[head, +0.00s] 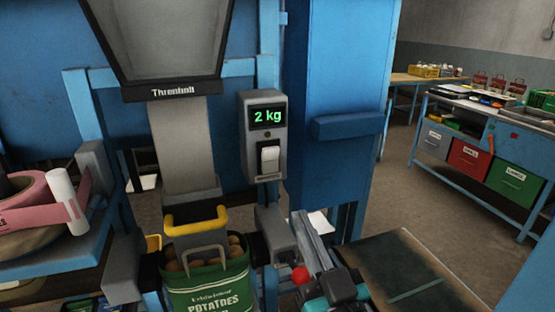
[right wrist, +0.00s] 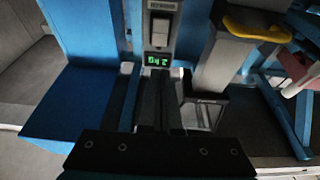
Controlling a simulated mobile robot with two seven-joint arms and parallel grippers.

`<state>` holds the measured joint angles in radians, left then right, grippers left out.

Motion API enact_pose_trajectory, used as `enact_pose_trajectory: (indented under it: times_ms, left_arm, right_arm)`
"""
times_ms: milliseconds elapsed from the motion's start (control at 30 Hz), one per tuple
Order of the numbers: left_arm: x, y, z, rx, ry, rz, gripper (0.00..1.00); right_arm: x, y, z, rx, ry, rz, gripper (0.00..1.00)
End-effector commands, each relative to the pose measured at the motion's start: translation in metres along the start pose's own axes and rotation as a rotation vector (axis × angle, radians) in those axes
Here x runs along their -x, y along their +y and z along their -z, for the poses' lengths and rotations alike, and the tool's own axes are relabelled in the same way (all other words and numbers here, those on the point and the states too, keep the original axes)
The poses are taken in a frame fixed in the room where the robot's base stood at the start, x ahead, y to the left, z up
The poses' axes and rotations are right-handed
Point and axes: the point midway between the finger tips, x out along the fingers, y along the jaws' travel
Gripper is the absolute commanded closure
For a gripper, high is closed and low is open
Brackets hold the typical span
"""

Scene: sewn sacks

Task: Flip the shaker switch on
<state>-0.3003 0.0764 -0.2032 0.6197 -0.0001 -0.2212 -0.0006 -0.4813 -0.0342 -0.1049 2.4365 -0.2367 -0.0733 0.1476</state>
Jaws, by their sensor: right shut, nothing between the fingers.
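The grey control box (head: 262,182) hangs on the blue frame and shows a green "2 kg" display (head: 267,118). Its white rocker switch (head: 270,158) sits below the display; I cannot tell whether it is on. In the right wrist view the box is upside down, with the switch (right wrist: 160,31) above the display (right wrist: 157,60). My right gripper (head: 301,217) is shut and empty, below and right of the switch in the head view, apart from it. Its fingers also point toward the box in the right wrist view (right wrist: 155,82). My left gripper is not in view.
A hopper (head: 165,40) and chute (head: 180,150) stand left of the box. A green potato sack (head: 208,285) hangs under a yellow-handled clamp (head: 195,219). A blue post (head: 340,70) stands to the right. Pink tape (head: 40,205) lies on the left shelf.

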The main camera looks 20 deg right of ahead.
Motion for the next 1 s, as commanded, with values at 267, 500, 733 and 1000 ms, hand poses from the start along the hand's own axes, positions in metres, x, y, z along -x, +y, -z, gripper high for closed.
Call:
enact_pose_trajectory:
  times_ms: [267, 500, 733, 1000]
  left_arm:
    - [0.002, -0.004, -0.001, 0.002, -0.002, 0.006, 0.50]
    - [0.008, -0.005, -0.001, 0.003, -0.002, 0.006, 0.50]
    - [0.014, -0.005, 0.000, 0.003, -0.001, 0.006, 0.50]
    - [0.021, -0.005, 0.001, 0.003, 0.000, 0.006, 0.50]
  right_arm:
    - [-0.006, 0.000, 0.000, 0.000, 0.001, 0.001, 1.00]
    - [-0.034, 0.000, 0.001, 0.000, 0.002, 0.001, 1.00]
    - [-0.067, 0.000, 0.001, 0.001, 0.002, 0.001, 1.00]
    - [-0.107, 0.000, 0.001, 0.001, 0.002, 0.001, 1.00]
